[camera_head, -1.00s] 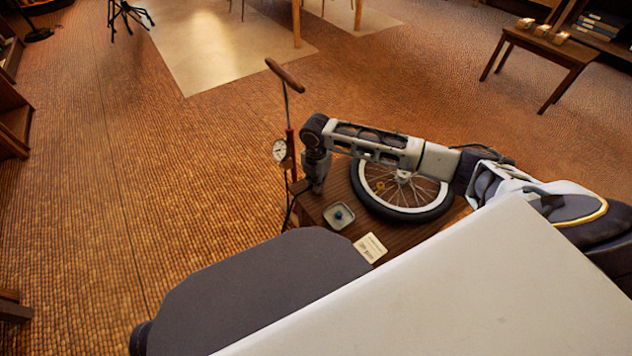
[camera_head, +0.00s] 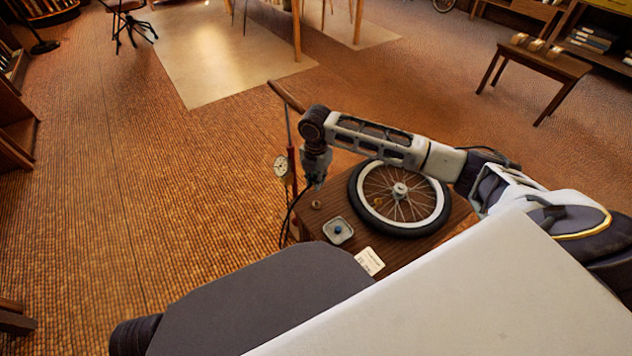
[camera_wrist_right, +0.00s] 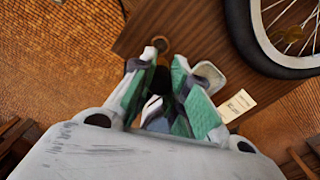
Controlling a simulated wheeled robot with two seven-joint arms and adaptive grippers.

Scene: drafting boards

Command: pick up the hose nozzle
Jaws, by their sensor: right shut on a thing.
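My right gripper (camera_head: 316,182) is above the left end of a small wooden table, beside a floor pump. It is shut on the hose nozzle, which is mostly hidden between the fingers. The black hose (camera_head: 286,218) curves up from beside the pump toward the fingers. In the right wrist view the green-padded fingers (camera_wrist_right: 160,88) close around something dark, with the table below. The pump has a wooden handle (camera_head: 286,96) and a round white gauge (camera_head: 281,166). My left gripper is not in view.
The table (camera_head: 408,252) holds a spoked wheel (camera_head: 441,212) with a black tyre, a small dish (camera_head: 346,238) with a blue thing in it, a cream card (camera_head: 369,261) and a small brass piece (camera_head: 317,205). Open floor (camera_head: 190,190) lies to the left.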

